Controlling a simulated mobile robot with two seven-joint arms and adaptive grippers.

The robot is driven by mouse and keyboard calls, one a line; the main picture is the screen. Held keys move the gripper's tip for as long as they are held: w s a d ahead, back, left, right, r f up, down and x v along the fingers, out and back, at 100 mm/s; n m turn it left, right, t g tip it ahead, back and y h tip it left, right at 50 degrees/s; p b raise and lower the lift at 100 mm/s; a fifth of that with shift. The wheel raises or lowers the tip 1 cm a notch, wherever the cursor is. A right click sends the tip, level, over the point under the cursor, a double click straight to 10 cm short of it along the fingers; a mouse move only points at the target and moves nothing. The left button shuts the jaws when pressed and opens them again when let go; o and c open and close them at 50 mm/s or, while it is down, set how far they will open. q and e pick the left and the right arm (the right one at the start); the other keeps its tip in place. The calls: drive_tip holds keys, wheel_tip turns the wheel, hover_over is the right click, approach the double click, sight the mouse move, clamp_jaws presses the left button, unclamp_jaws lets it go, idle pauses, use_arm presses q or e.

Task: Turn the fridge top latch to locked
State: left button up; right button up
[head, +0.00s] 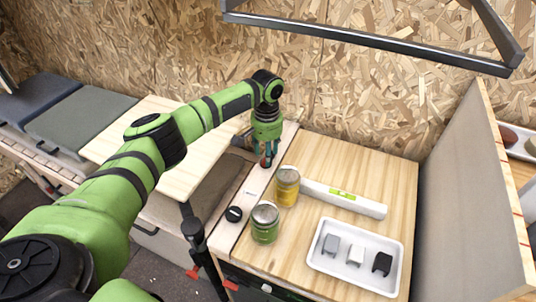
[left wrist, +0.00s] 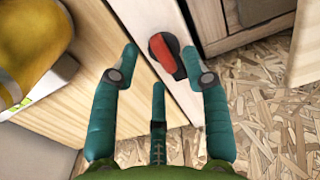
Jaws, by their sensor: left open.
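A latch with a red handle on a dark round base (left wrist: 166,55) sits on a pale strip (left wrist: 150,25) in the left wrist view. Its handle lies slanted across the strip. My left gripper (left wrist: 163,75) is open, with a teal finger on each side of the latch and a third finger below. The right finger is close to the dark base; I cannot tell whether it touches. In the head view my left gripper (head: 266,157) points down at the far end of the strip (head: 247,205), and only a bit of red shows between its fingers. My right gripper is not in view.
A white level (head: 345,199) and a white tray (head: 318,262) with small clips lie on the wooden top. A dark frame (head: 370,39) hangs above.

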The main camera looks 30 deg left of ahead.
use_arm(q)
drive_tip(key=shift+f, duration=0.65)
drive_tip(key=shift+w+f, duration=0.1)
drive_tip(key=shift+f, duration=0.35)
clamp_jaws()
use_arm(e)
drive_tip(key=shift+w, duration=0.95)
